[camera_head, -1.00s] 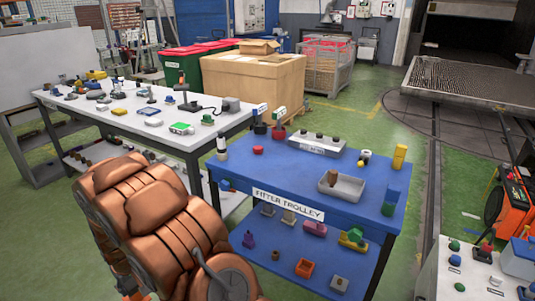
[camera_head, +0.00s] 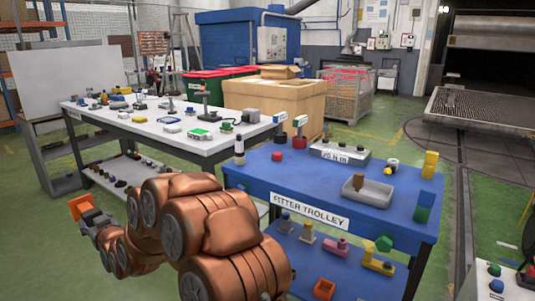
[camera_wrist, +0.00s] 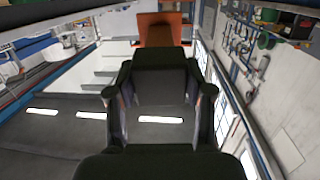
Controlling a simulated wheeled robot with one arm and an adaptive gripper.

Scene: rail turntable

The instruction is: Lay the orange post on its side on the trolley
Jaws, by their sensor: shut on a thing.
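The orange post (camera_head: 79,206) is at the far left of the head view, off to the left of the trolley and in front of the white bench. My gripper (camera_head: 90,215) is shut on it and holds it in the air. In the wrist view the orange post (camera_wrist: 163,27) shows at the top beyond the dark fingers of my gripper (camera_wrist: 164,52); part of it is hidden there. The fitter trolley (camera_head: 285,181) has a blue top and a lower shelf. My arm hides its lower left part.
A grey tray (camera_head: 368,195) stands near the trolley's front right. A grey box (camera_head: 340,151) and small parts line the back. Bare blue top shows at the front left and middle.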

